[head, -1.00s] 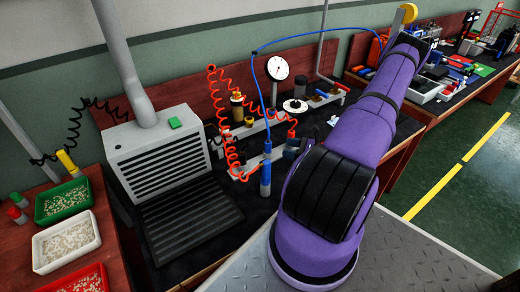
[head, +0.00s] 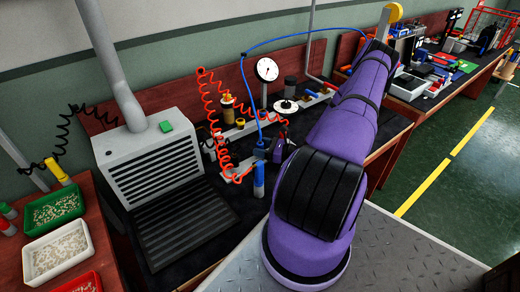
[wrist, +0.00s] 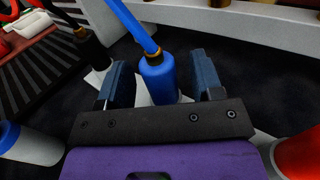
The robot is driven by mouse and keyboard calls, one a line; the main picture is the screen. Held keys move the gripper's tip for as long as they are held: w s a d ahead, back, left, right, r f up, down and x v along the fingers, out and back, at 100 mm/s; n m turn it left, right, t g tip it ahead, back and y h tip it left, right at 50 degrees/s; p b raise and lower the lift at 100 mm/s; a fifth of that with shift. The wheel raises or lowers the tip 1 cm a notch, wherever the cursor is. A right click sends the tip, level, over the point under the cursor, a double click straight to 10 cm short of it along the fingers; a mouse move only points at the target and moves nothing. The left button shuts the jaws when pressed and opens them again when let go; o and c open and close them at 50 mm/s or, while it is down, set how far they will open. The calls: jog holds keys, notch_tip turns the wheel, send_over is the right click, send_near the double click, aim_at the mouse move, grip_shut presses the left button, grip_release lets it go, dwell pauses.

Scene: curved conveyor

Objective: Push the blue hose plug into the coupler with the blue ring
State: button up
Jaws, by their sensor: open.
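The blue hose plug (wrist: 158,80) stands between the two fingers of my open gripper (wrist: 163,82) in the wrist view. Dark gaps show on both sides of it, wider on the right. A brass collar tops it and the blue hose (wrist: 131,22) rises from there. Its lower end is hidden behind the gripper's palm. A white cylinder with a blue ring (wrist: 32,146), seemingly the coupler, is cut off at the lower left. In the head view, a blue upright cylinder (head: 259,175) with a pale band stands below my gripper (head: 268,152); I cannot tell which part it is.
A red-ended cylinder (wrist: 299,158) is close at the lower right. A dark plug with a brass collar (wrist: 90,45) stands left of the fingers. A red coiled hose (head: 214,120), a gauge (head: 267,69) and a grey vented box (head: 150,165) are around the bench.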

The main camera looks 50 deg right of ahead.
jog(key=shift+x, duration=1.1)
jog(key=c, duration=1)
jog(key=shift+c, duration=0.2)
jog(key=shift+r, duration=0.15)
